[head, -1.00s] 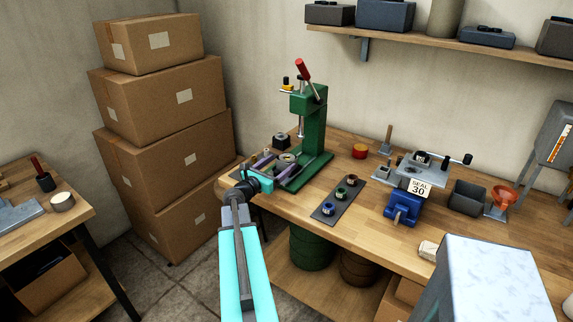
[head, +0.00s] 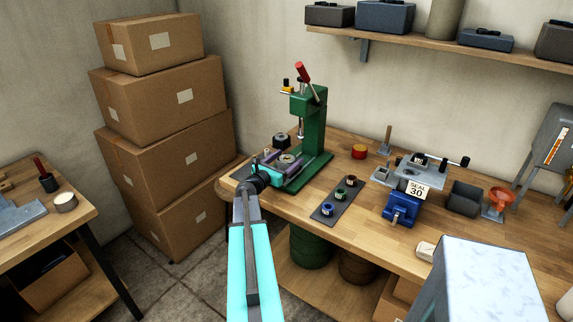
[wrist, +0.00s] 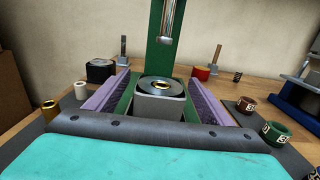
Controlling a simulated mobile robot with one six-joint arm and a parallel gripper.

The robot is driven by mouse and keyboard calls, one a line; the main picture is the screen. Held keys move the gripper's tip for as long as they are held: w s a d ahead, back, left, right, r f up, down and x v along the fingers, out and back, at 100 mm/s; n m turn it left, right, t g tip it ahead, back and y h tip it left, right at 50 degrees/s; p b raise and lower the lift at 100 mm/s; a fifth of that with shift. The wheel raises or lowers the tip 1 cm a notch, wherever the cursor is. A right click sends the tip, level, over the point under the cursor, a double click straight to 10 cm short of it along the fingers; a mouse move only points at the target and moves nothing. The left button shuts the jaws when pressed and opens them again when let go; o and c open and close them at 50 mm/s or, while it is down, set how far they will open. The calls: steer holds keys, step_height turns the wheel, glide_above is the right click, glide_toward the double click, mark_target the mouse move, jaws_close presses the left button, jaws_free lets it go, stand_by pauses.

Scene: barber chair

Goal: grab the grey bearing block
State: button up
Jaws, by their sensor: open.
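The grey bearing block (wrist: 160,106) sits on the base of the green press, below its ram. It has a dark ring with a brass-coloured bore on top. In the head view the block (head: 287,161) is partly hidden by my gripper. My gripper (wrist: 160,82) is open, with one purple-padded finger on each side of the block. Gaps show between the block and both fingers in the wrist view. The block's lower front is hidden behind the gripper body. In the head view my gripper (head: 279,165) reaches in low from the front left.
The green press (head: 314,125) rises right behind the block, its ram (wrist: 170,22) overhead. A dark block (head: 282,140) stands behind left. A strip with several coloured rings (head: 338,197) lies to the right. A blue vise (head: 402,205) is further right. Stacked cartons (head: 170,100) stand left.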

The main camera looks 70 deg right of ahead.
stand_by(0.5)
steer(key=shift+r, duration=0.1)
jaws_close()
steer(key=shift+r, duration=0.15)
steer(key=shift+r+b, duration=0.65)
steer(key=shift+r, duration=0.7)
steer(key=shift+s+a+r, duration=0.1)
steer(key=shift+a+r, duration=0.1)
steer(key=shift+r, duration=0.1)
steer(key=s+a+r+b, duration=0.1)
steer(key=s+a, duration=0.3)
steer(key=a, duration=0.5)
steer(key=shift+a, duration=0.4)
steer(key=shift+r, duration=0.15)
